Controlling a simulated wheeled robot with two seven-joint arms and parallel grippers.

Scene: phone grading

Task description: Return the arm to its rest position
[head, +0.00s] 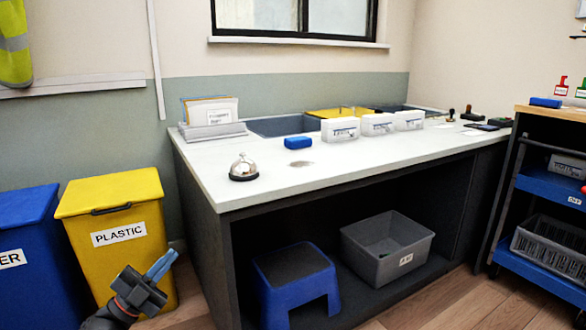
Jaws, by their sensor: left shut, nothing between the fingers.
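My left gripper (161,266) shows at the lower left of the head view, in front of the yellow bin marked PLASTIC (118,214). Its blue fingers are together with nothing between them, and they point up and to the right. It is well below the counter top and left of the counter. Part of my dark left arm shows at the bottom edge. My right gripper is not in view.
A white-topped counter (225,190) carries a bell (243,168), a blue block (298,142) and several labelled white boxes. Under it are a blue stool (296,285) and a grey crate (388,248). A blue bin (35,250) stands left, a shelved cart (550,190) right.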

